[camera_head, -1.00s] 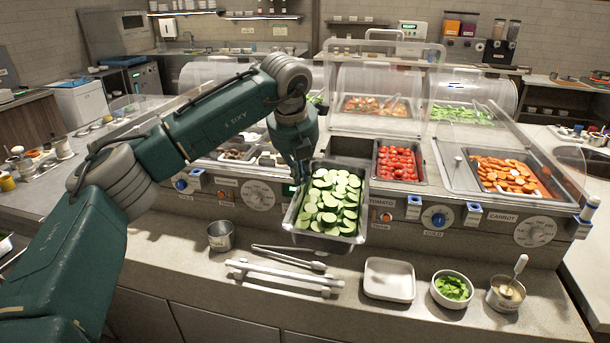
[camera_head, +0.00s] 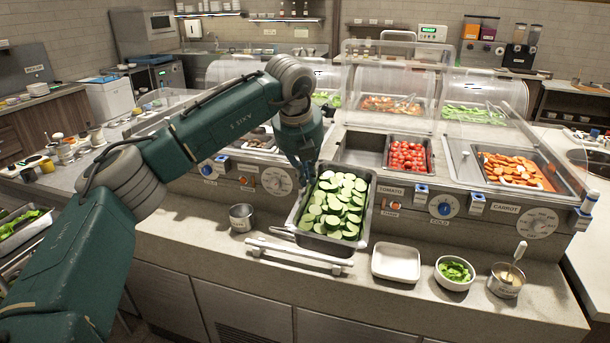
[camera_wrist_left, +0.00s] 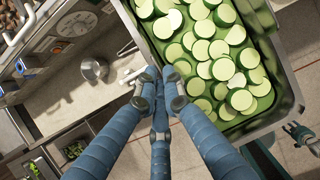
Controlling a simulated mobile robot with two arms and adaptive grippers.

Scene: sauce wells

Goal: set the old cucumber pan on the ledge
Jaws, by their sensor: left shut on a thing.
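The old cucumber pan (camera_head: 301,240), a metal pan full of cucumber slices (camera_head: 337,203), hangs in front of the wells, above the grey ledge (camera_head: 190,214). My left gripper (camera_head: 305,172) is shut on its left rim. In the left wrist view the closed fingers (camera_wrist_left: 160,88) meet the rim of the pan (camera_wrist_left: 287,100). The pan's underside and any gap to the ledge are hidden. At the right edge of that view is what looks like part of my right gripper (camera_wrist_left: 300,135); its jaws are unclear.
A white rail (camera_head: 300,252) lies on the ledge below the pan. A metal cup (camera_head: 241,217) stands left; a white dish (camera_head: 396,262), a bowl of greens (camera_head: 454,272) and a sauce pot (camera_head: 506,281) stand right. An empty well (camera_head: 362,150) lies behind, beside the tomatoes (camera_head: 407,156).

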